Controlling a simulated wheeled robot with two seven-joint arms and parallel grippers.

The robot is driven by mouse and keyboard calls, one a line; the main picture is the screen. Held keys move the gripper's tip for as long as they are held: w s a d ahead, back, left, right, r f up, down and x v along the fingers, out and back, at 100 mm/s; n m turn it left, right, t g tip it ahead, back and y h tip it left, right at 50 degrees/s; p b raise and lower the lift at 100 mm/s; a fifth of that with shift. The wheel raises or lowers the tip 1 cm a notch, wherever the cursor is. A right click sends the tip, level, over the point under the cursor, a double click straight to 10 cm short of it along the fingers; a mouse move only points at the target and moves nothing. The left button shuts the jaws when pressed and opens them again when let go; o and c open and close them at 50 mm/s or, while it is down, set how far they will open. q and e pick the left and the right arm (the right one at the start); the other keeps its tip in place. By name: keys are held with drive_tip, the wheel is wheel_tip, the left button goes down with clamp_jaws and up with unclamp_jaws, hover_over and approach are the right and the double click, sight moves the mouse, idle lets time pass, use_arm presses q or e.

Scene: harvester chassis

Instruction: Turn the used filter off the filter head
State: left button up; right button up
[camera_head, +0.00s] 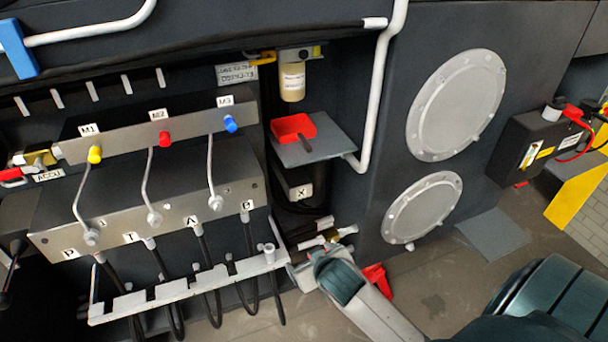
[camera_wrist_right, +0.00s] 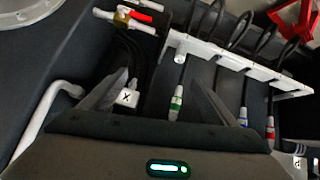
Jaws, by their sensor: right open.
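The used filter (camera_head: 292,86) is a pale beige cylinder with a label, hanging upright under the filter head (camera_head: 298,54) in a recess at the top centre of the head view. A yellow lever (camera_head: 263,58) is beside the head. My right gripper (camera_head: 303,260) is low in front of the recess, well below the filter and apart from it. In the right wrist view, my right gripper (camera_wrist_right: 158,98) has its two fingers spread with nothing held. The filter is not seen in that view. My left gripper is not in view.
A green-banded hose end (camera_wrist_right: 176,103) shows beyond my fingers.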

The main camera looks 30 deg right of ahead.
drive_tip(key=w+d+r+m+t+h, duration=0.1)
drive_tip(key=w+d+r+t, duration=0.1)
drive_tip(key=w+d+r, duration=0.2)
drive_tip(key=w+d+r+m+t+h, duration=0.1)
drive_tip(key=w+d+r+t, duration=0.2)
drive_tip(key=w+r, duration=0.7)
drive_tip(key=w+d+r+m+t+h, duration=0.1)
drive_tip(key=w+d+r, duration=0.4)
drive_tip(key=r, duration=1.2)
drive_tip(key=w+t+h, duration=0.1)
drive_tip(key=w+t, duration=0.1)
drive_tip(key=w, duration=0.1)
drive_tip(key=shift+d+r+m, duration=0.25)
drive_tip(key=shift+m, duration=0.15)
